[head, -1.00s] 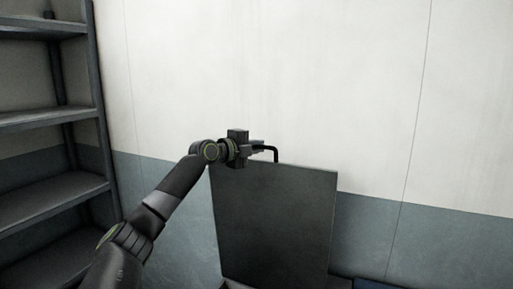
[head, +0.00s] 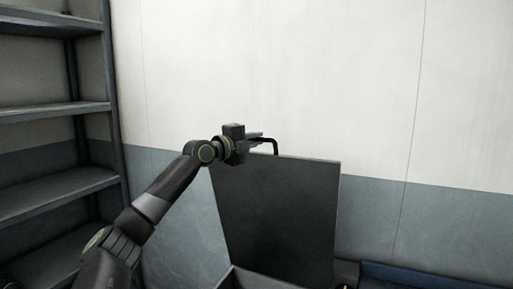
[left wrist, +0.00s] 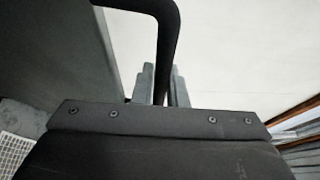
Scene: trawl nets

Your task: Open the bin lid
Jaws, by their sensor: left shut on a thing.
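The dark bin lid (head: 278,215) stands raised, close to upright, in the middle of the head view. A black bar handle (head: 274,146) sits on its top edge. My left gripper (head: 257,138) is at the handle, at the lid's upper left, and is shut on it. In the left wrist view the handle (left wrist: 168,45) runs down between the grey fingers (left wrist: 163,86). The top rim of the bin (head: 262,279) shows at the bottom of the head view; its inside is mostly out of frame. My right gripper is not in view.
A grey metal shelf unit (head: 65,110) stands at the left. A white and blue-grey wall (head: 390,120) is behind the lid. A blue object (head: 420,275) lies low at the right. The space above the lid is clear.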

